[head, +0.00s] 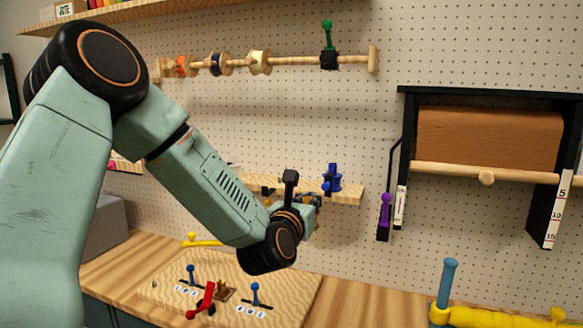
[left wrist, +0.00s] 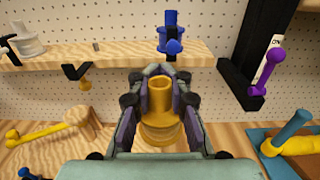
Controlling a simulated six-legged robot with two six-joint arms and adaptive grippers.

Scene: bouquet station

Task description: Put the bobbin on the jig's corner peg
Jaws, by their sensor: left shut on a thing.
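In the left wrist view a yellow bobbin (left wrist: 161,105) with a flanged base stands upright between the fingers of my left gripper (left wrist: 160,90), which is shut on it. In the head view my left gripper (head: 308,203) is in front of the small wall shelf, and the bobbin is largely hidden there. A light wooden board (head: 292,288), seemingly the jig, lies on the bench below and left of my left wrist. It bears blue levers (head: 255,294) and a red lever (head: 207,298). A small peg (head: 153,285) shows near its left corner. My right gripper is out of view.
The wall shelf (head: 347,192) carries a blue fitting (head: 332,179). A purple-handled tool (head: 385,213) hangs to its right. A yellow tool with a blue handle (head: 449,288) lies at the bench's right. A rail with spools (head: 258,62) is above.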

